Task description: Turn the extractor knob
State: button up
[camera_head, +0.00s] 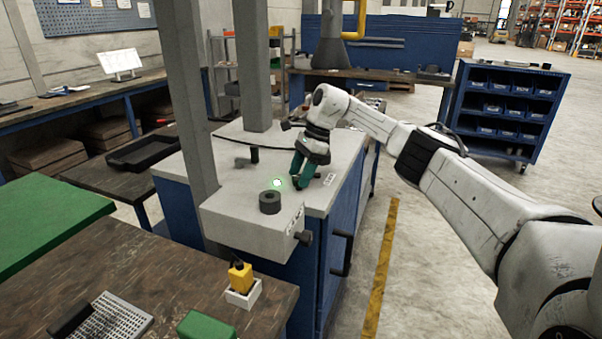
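My gripper (299,183), with teal fingers, points down over the light grey top of a blue cabinet (232,170). Its fingers are small in view, and I cannot tell their gap. A dark round knob-like cylinder (269,202) stands on the raised front block, left of and nearer than the gripper. A short black post (254,155) stands farther back. No readable label shows which one is the extractor knob. Nothing is visibly held.
Two grey columns (186,95) rise at the cabinet. A wooden bench (180,290) in front carries a yellow item in a white holder (241,284). Clear floor (420,270) lies to the right.

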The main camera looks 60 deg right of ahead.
jog(key=shift+o, duration=0.7)
jog(key=v, duration=1)
jog(key=shift+r, duration=0.35)
